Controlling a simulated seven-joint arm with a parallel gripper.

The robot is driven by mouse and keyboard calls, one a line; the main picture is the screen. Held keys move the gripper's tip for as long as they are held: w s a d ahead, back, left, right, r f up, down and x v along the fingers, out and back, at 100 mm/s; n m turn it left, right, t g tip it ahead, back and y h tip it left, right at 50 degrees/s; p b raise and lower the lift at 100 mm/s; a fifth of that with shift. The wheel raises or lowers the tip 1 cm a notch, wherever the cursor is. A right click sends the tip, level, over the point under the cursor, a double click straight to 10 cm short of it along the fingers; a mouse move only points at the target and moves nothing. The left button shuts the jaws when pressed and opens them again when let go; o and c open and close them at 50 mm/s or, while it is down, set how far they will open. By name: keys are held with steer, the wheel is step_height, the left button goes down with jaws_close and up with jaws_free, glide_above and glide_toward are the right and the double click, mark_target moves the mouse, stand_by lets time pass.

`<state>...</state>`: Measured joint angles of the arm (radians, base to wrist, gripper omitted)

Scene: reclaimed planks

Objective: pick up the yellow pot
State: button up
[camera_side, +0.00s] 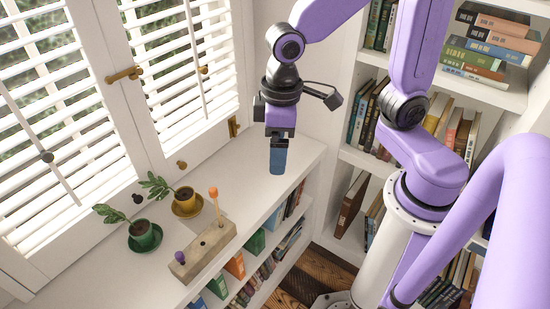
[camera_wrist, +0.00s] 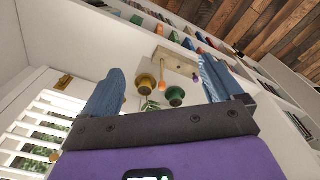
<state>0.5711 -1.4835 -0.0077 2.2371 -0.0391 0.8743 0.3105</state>
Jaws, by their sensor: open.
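The yellow pot (camera_side: 184,196) holds a small leafy plant and stands on a yellow saucer (camera_side: 187,210) on the white ledge, close to the window. It also shows in the wrist view (camera_wrist: 145,80), between my fingers in the picture but well beyond them. My gripper (camera_side: 278,160) is to the right of the pot in the side view, above the ledge and apart from it. Its blue fingers are spread and empty in the wrist view (camera_wrist: 162,64). The side view shows the fingers edge-on.
A green pot (camera_side: 141,231) with a plant stands left of the yellow one, on a green saucer. A wooden block (camera_side: 202,252) with an orange-topped peg (camera_side: 213,192) and a purple-topped peg (camera_side: 180,257) lies in front of them. The ledge's (camera_side: 297,163) right end is clear.

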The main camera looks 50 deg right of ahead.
steer(key=s+d+n, duration=0.1)
steer(key=s+d, duration=0.1)
steer(key=s, duration=0.1)
steer(key=s+d+n, duration=0.2)
steer(key=s+d, duration=0.1)
steer(key=s, duration=0.1)
steer(key=s+d+n, duration=0.2)
steer(key=s, duration=0.2)
steer(key=shift+s+d+r, duration=0.1)
steer(key=shift+s+d, duration=0.1)
steer(key=shift+d, duration=0.15)
steer(key=shift+c, duration=0.2)
steer(key=w+a+m, duration=0.5)
steer(key=w+a, duration=0.1)
steer(key=w, duration=0.3)
steer(key=m+t+h, duration=0.1)
steer(key=m+h, duration=0.2)
steer(key=m, duration=1.5)
glide_above(185, 195)
steer(key=s+a, duration=0.1)
steer(key=f, duration=2.5)
steer(key=shift+a+f, duration=0.2)
steer(key=shift+f, duration=0.1)
steer(key=shift+x, duration=2.6)
